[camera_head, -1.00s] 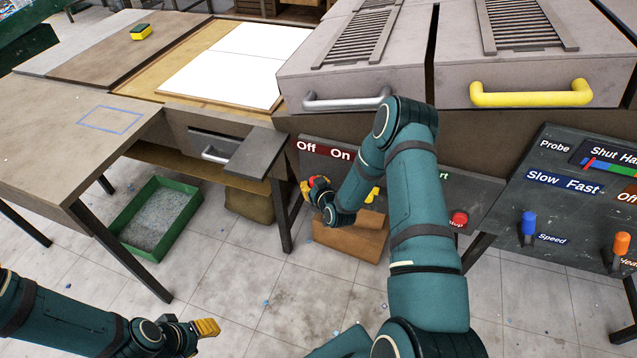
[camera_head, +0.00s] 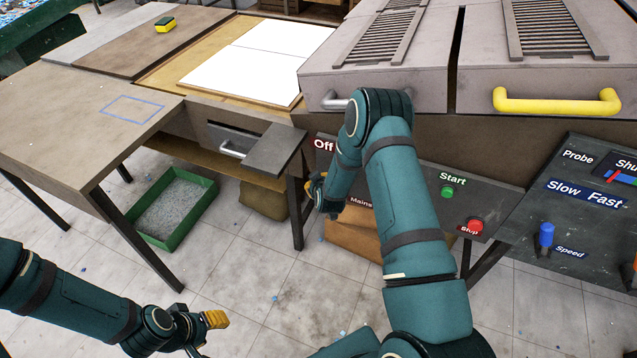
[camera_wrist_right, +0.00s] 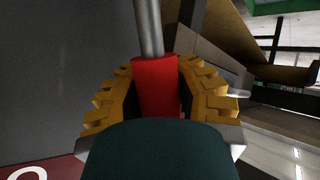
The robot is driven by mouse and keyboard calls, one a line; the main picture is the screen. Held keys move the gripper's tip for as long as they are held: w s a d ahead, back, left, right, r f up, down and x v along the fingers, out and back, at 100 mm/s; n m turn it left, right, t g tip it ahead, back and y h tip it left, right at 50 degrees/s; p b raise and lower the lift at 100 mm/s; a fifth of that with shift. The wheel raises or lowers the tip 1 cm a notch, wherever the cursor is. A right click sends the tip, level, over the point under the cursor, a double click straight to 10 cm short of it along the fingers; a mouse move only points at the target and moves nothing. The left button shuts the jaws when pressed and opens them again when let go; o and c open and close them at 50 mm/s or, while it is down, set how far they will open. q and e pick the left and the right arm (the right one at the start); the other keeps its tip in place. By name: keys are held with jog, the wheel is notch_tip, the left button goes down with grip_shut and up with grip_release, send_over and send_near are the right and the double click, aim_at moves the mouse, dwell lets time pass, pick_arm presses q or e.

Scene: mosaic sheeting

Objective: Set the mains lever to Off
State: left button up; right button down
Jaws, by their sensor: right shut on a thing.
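The mains lever shows in the right wrist view as a red grip (camera_wrist_right: 155,84) on a metal rod (camera_wrist_right: 149,25). My right gripper (camera_wrist_right: 158,98) has its yellow fingers on both sides of the grip and is shut on it. In the head view my right gripper (camera_head: 316,188) is below the "Off" label (camera_head: 323,145), mostly behind my own forearm. The lever and the "On" label are hidden there. My left gripper (camera_head: 215,320) is at the lower left, away from the panel; its finger gap cannot be made out.
Beside the lever on the panel are a green Start button (camera_head: 447,191) and a red Stop button (camera_head: 475,226). A blue speed lever (camera_head: 546,235) stands farther right. A drawer-side flap (camera_head: 274,150) juts out left of the lever. A green tray (camera_head: 208,197) lies on the floor.

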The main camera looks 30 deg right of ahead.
jog(key=shift+s+a+f, duration=0.15)
jog(key=shift+a+f, duration=0.1)
jog(key=shift+a, duration=0.25)
jog(key=c, duration=0.6)
grip_release()
jog(key=shift+r, duration=0.1)
jog(key=shift+c, duration=0.2)
jog(key=shift+d, duration=0.2)
jog(key=shift+r, duration=0.1)
jog(key=shift+r, duration=0.1)
jog(key=v, duration=1.1)
jog(key=shift+s+r, duration=0.2)
jog(key=shift+s, duration=0.15)
jog(key=s+a+f+m+g+y, duration=0.3)
jog(key=s+a+g+y, duration=0.3)
jog(key=s+a, duration=1.3)
jog(key=s+f+g, duration=0.1)
jog(key=g, duration=0.2)
jog(key=shift+a+y, duration=0.3)
